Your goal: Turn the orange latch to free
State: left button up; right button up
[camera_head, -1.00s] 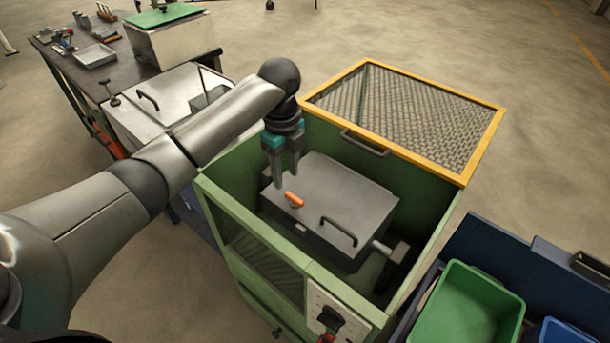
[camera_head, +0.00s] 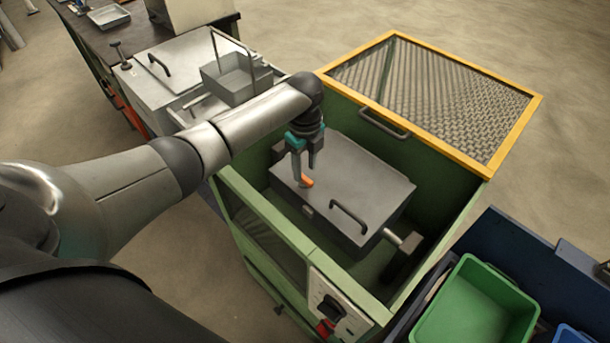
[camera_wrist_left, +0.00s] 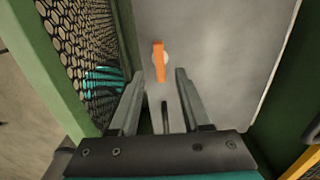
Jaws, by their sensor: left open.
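The orange latch (camera_head: 306,181) sits on the top of a grey box lid (camera_head: 350,175) inside the green cabinet. In the left wrist view the latch (camera_wrist_left: 159,62) is a short orange bar on a round pale base, lying lengthwise ahead of the fingers. My left gripper (camera_head: 304,180) points down over the lid, close to the latch, and partly covers it in the head view. My right gripper is not in view.
The green cabinet walls (camera_head: 262,225) surround the lid closely. A black handle (camera_head: 348,216) stands on the lid. The yellow-framed mesh cover (camera_head: 430,95) is open at the back. A green bin (camera_head: 475,305) stands at the lower right.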

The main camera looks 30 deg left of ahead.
aim_at(305, 178)
pick_arm(q)
jog(key=shift+f, duration=1.6)
grip_shut()
